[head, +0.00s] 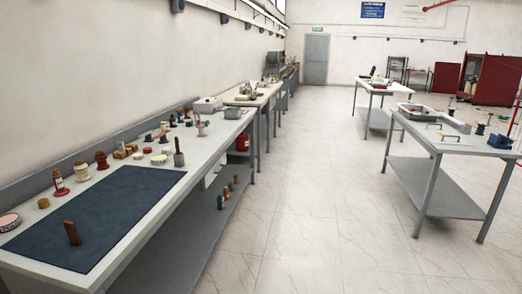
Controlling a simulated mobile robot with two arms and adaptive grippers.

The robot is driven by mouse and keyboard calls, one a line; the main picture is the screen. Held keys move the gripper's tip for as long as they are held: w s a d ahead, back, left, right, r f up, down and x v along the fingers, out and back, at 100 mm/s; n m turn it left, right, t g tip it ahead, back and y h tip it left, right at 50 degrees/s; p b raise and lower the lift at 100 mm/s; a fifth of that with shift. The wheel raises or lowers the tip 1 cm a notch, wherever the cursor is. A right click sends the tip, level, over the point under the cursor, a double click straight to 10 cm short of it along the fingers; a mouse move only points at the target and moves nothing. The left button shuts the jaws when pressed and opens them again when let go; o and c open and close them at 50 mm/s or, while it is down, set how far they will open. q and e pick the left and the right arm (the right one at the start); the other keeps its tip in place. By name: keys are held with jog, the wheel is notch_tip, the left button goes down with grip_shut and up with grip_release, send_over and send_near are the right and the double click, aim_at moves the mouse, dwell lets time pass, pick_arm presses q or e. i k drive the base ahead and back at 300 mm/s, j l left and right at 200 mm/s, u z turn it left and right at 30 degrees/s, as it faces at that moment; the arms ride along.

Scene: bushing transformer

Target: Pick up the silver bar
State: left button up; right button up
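I cannot make out a silver bar with certainty. The long workbench (75,274) along the left wall carries a dark blue mat (110,210) and many small items. A brown block (72,233) stands tilted on the mat near its front left. A grey pot with a brown handle (178,153) stands near the bench's front edge. The table at right (415,130) carries a grey tray (420,112) and small yellow-handled items (441,134), too small to tell apart. Neither of my grippers is in view.
Pale tiled floor (310,200) lies open between the left workbench and the right table. A second table (372,85) stands farther back. A red cabinet (490,78) is at the back right. A grey door (315,58) is in the far wall.

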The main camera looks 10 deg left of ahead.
aim_at(121, 145)
jog(key=i+z, duration=0.2)
jog(key=i, duration=3.3)
jog(key=i+u, duration=0.25)
jog(key=i, duration=0.2)
jog(key=i+l+u, duration=0.25)
jog(key=i, duration=0.15)
jog(key=i+l+u, duration=0.25)
jog(key=i, duration=0.15)
jog(key=j, duration=0.1)
